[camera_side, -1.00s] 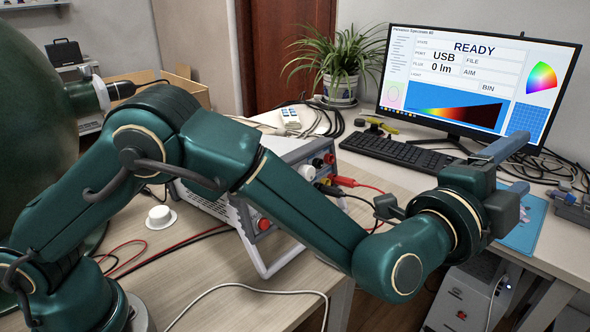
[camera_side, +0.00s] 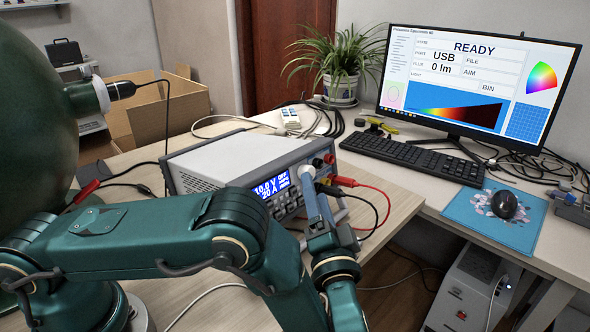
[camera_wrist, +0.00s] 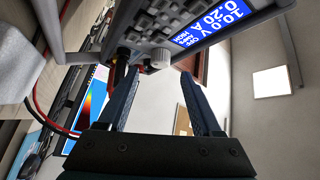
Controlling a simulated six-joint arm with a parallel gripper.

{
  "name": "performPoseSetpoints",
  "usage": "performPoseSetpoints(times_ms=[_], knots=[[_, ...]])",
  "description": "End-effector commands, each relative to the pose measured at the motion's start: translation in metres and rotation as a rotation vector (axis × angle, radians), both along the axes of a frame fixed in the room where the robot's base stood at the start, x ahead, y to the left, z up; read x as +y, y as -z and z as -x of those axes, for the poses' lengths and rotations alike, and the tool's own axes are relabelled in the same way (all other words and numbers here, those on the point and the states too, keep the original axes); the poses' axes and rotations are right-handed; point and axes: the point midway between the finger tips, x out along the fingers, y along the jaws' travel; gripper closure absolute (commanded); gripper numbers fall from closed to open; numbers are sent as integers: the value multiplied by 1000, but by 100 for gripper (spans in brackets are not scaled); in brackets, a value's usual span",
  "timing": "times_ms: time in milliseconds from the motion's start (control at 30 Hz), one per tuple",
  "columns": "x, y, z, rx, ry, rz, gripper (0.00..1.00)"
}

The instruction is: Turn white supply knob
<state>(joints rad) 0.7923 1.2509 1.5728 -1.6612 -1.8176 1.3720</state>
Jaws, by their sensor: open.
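The power supply (camera_side: 235,158) stands on the desk. Its blue display (camera_side: 271,187) reads 10.0 V, 0.20 A and OFF. The white knob (camera_side: 307,171) is on the front panel, near the red and black sockets. My gripper (camera_side: 313,192) is in front of the panel at the knob, with part of the panel hidden behind it. No contact with the knob shows.
Red and black leads (camera_side: 372,190) plug into the panel beside my gripper and loop over the desk edge. A monitor (camera_side: 478,80) showing READY, a keyboard (camera_side: 412,157) and a mouse (camera_side: 504,205) are at the right. A large green sphere (camera_side: 35,120) stands at the left.

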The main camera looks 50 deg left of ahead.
Motion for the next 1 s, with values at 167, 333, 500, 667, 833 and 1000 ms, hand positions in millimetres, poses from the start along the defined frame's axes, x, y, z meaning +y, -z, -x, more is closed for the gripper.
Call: performPoseSetpoints(times_ms=[167,333,500,667,833,1000], knots=[[20,-5,-14,-1,-3,1,33],[29,-8,-21,1,0,2,33],[30,-8,-22,0,3,3,33],[30,-8,-22,0,3,3,56],[29,-8,-22,0,3,3,100],[29,-7,-23,-22,-3,0,100]])
